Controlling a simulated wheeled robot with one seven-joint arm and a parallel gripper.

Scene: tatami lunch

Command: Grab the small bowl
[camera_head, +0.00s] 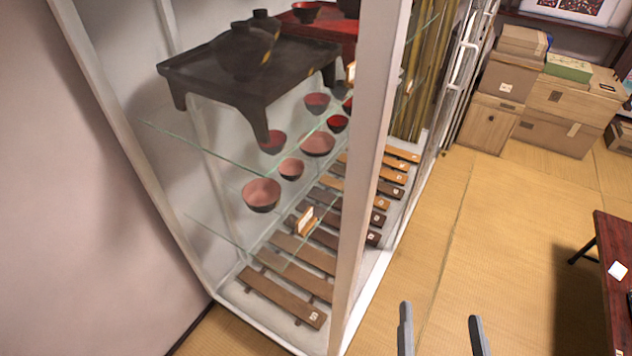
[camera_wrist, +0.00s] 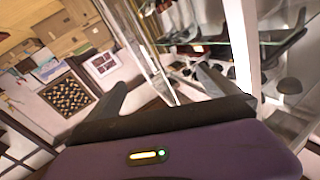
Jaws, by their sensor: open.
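Several red-lined dark bowls stand on a glass shelf inside a white-framed display cabinet (camera_head: 365,130). A wider bowl (camera_head: 261,195) is nearest the front left, and a smaller bowl (camera_head: 292,169) is just behind it. More bowls, such as a small one (camera_head: 337,123) and a wide one (camera_head: 318,144), stand farther back. I cannot tell which one the task means. My gripper (camera_head: 441,330) is at the bottom of the head view, outside the cabinet to its right. It is open and empty. In the wrist view its two fingers (camera_wrist: 162,90) are spread wide, with the cabinet beyond.
A black low table (camera_head: 205,75) stands on the shelf above the bowls. Wooden slat pieces (camera_head: 280,297) lie on the cabinet floor. Boxes (camera_head: 555,95) are stacked at the back right. A dark red table (camera_head: 615,250) is at the right edge. Tatami floor (camera_head: 490,220) between is clear.

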